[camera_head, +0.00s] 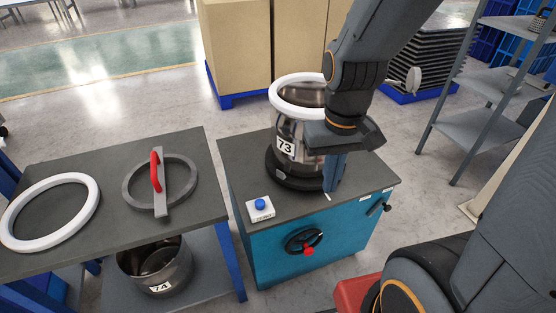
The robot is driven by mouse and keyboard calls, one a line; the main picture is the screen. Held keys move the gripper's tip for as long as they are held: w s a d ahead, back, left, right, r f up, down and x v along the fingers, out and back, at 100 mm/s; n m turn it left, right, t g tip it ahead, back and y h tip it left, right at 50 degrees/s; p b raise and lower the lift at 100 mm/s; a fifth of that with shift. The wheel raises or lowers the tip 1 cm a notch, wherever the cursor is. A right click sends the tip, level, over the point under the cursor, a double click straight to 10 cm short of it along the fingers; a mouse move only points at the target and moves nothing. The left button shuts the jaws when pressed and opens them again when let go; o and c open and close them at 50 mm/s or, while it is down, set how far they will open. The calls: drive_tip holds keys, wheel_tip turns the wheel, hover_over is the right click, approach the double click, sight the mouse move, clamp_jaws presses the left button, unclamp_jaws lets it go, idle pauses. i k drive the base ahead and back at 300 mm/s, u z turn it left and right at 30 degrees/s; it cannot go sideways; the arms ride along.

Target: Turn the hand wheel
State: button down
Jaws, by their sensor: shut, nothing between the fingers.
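The hand wheel (303,240) is a small dark wheel with a red knob (309,252) at its lower right. It is on the front face of a teal cabinet (275,262) with a dark grey top. My gripper (331,192) points down, shut and empty, near the cabinet top's front edge. It is above and to the right of the wheel, apart from it. It partly hides the metal pot labelled 73 (290,128), which stands on the cabinet. No part of the wheel appears hidden.
A small box with a blue button (260,204) sits at the cabinet top's front left. A lever (380,208) sticks out at the cabinet's right. A grey table (110,210) at left holds a white ring (90,215) and a red-handled lid (156,172). Cardboard boxes (235,45) stand behind.

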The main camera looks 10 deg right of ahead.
sight(308, 250)
drive_tip(key=u, duration=3)
drive_tip(key=k, duration=1.35)
drive_tip(key=z, duration=2.15)
